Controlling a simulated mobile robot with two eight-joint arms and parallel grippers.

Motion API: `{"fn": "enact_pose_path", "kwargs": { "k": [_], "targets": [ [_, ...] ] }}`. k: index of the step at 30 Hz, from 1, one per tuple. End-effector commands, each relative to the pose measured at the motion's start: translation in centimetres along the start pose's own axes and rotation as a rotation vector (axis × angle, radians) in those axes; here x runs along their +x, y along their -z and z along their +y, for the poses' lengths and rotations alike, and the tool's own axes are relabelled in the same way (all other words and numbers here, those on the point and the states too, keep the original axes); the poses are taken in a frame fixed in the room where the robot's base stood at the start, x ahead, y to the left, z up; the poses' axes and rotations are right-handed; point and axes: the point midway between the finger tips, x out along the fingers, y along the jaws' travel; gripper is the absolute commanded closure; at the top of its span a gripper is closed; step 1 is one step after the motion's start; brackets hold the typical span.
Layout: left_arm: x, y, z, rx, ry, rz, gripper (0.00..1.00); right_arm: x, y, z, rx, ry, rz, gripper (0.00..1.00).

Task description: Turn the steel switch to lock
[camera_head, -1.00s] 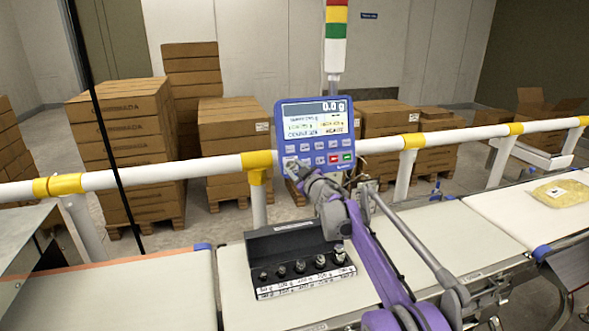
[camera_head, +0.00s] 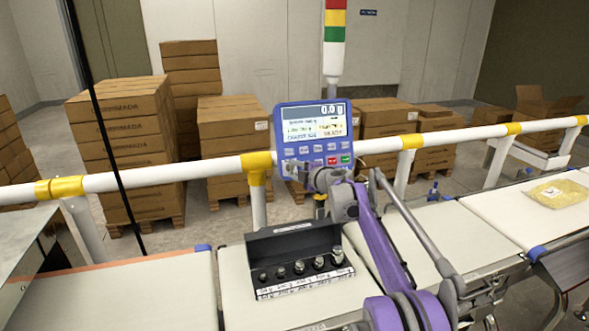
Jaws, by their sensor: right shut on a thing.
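The blue control panel (camera_head: 316,112) stands behind the belt, with a lit display above rows of buttons. My right gripper (camera_head: 299,174) is at the panel's lower left corner, shut on the steel switch. The switch is small and mostly hidden by the fingers, so its pointing direction cannot be read. My left gripper is not in view.
A black box of steel weights (camera_head: 299,262) sits on the belt (camera_head: 243,303) in front of the panel. A white rail (camera_head: 205,170) with yellow joints runs behind. A bag of yellow product (camera_head: 558,193) lies on the right belt. Stacked cartons (camera_head: 125,140) stand behind.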

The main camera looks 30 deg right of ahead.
Motion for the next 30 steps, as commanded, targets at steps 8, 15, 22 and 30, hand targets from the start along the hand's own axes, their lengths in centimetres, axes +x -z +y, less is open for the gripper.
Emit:
{"fn": "enact_pose_path", "kwargs": {
  "k": [8,15,22,30],
  "targets": [
    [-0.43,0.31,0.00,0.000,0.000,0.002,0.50,0.02,0.04,0.09,-0.112,0.032,0.001,1.00],
    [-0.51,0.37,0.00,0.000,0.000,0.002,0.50,0.03,0.04,0.06,-0.145,0.042,0.001,1.00],
    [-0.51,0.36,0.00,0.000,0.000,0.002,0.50,0.03,0.03,0.05,-0.148,0.042,0.001,1.00],
    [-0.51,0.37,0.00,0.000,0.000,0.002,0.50,0.02,0.03,0.05,-0.147,0.042,0.001,0.47]
  ]
}}
